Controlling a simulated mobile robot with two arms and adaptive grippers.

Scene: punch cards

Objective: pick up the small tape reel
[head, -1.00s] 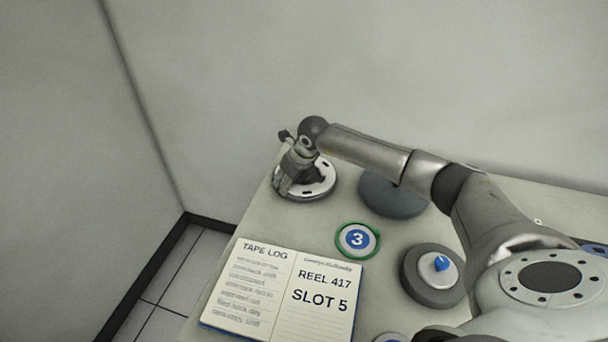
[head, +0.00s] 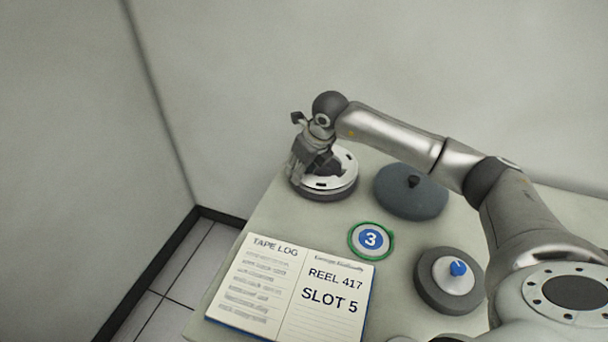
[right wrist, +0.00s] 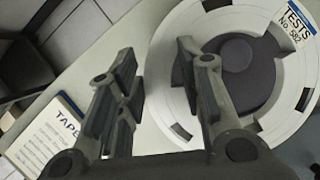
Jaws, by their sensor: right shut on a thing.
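A white tape reel (head: 346,161) with dark slots sits at the far left end of the table. The right wrist view shows its white flange (right wrist: 163,75), dark middle and a label reading "TESTS". My right gripper (head: 304,166) is at the reel's left side, shut on it. In the right wrist view the fingers of my right gripper (right wrist: 157,52) straddle the reel's near edge, one outside it and one over its face. A dark grey band shows under the white flange; I cannot tell if the reel is clear of the table. My left gripper is not in view.
A dark grey disc with a knob (head: 410,192) stands right of the reel. A green-ringed disc marked 3 (head: 371,240), a grey reel with a blue knob (head: 433,282) and an open tape log (head: 290,287) lie nearer. Walls stand behind and left.

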